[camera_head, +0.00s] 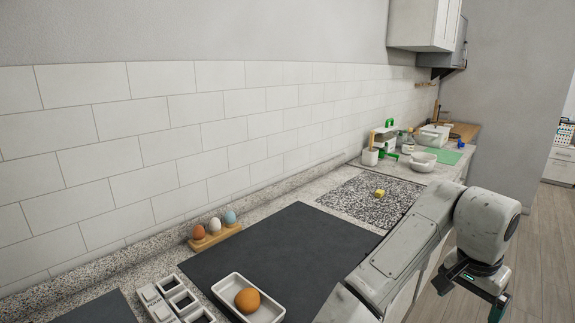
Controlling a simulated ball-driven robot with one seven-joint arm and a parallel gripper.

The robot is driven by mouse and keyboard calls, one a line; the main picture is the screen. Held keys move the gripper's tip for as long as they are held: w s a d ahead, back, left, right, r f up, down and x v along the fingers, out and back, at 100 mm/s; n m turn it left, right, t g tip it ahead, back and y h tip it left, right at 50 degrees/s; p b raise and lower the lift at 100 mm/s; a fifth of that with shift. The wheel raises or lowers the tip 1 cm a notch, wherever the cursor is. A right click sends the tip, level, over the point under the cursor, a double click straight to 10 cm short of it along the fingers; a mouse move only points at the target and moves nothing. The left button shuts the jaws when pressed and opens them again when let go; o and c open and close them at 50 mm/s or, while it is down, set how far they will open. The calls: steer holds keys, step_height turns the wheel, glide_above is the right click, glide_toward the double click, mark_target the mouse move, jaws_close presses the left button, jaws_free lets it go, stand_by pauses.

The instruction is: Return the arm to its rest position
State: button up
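My grey arm (412,243) reaches up from the bottom of the head view and bends downward at the right. My gripper (469,297) hangs at the lower right, beyond the front edge of the counter and above the wooden floor. Its two dark, green-marked fingers stand wide apart, so it is open. Nothing shows between them. The gripper touches nothing that I can see. The fingers are small in view and partly dark. The arm hides part of the counter's front edge.
A white dish (276,311) holding a brown egg (247,300) stands on a dark mat (300,240). A wooden holder (216,238) with three eggs stands behind. A yellow object (379,193) lies on a speckled board (350,200). Floor (545,240) at right is clear.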

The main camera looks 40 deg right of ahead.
steer(key=w+a+f+n+t+h, duration=0.2)
steer(key=w+a+f+n+h, duration=0.25)
steer(key=w+f+n, duration=0.55)
steer(key=s+a+f+n+y, duration=0.3)
steer(key=a+f, duration=0.4)
steer(key=a, duration=0.4)
steer(key=s+a+f+n+y, duration=0.3)
steer(key=s+a+f+n, duration=0.3)
steer(key=a, duration=0.5)
steer(key=shift+s+a+f+y, duration=0.15)
steer(key=shift+a+f+y, duration=0.05)
steer(key=shift+f+y, duration=0.2)
